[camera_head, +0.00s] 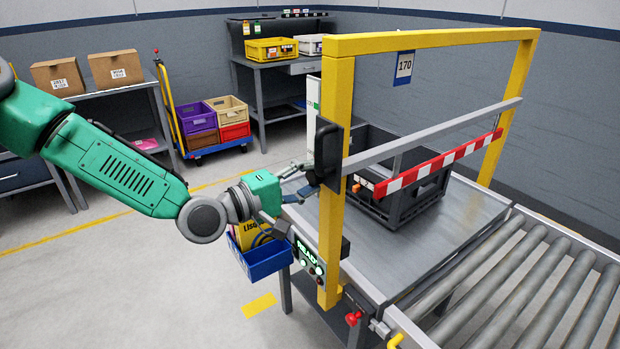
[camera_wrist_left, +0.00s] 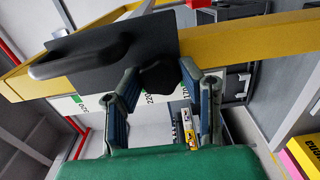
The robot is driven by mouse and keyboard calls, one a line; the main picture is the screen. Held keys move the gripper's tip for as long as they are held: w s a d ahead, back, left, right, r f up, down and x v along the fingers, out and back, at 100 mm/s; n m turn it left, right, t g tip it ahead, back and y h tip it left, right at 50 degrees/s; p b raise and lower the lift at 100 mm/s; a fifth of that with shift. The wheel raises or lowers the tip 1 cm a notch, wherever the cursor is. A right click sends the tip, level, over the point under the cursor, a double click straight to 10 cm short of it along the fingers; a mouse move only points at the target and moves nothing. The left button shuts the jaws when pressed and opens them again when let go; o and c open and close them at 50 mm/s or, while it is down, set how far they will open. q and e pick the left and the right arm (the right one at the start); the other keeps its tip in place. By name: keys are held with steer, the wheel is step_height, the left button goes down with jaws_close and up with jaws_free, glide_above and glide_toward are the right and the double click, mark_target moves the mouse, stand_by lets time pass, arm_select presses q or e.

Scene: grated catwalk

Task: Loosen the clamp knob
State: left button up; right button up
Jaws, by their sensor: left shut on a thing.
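The clamp knob (camera_wrist_left: 158,80) is dark and lobed, and shows in the wrist view at the edge of a black plate with a handle (camera_wrist_left: 100,57). My left gripper (camera_wrist_left: 161,73) has its fingers on either side of the knob and is shut on it. In the head view the left gripper (camera_head: 303,182) reaches the black plate (camera_head: 327,152) on the near yellow post (camera_head: 334,220). The knob itself is hidden there. My right gripper is not in view.
A yellow frame (camera_head: 430,40) carries a grey bar (camera_head: 440,132) and a red-white striped bar (camera_head: 440,163). Behind the post, a dark crate (camera_head: 412,205) stands on a metal table (camera_head: 460,215) beside rollers (camera_head: 540,275). A blue bin (camera_head: 265,260) hangs below my left gripper.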

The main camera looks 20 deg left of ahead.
arm_select(q)
steer(key=o, duration=1.1)
steer(key=shift+r, duration=0.1)
steer(key=shift+a, duration=0.1)
steer(key=v, duration=1.2)
steer(key=shift+a, duration=0.1)
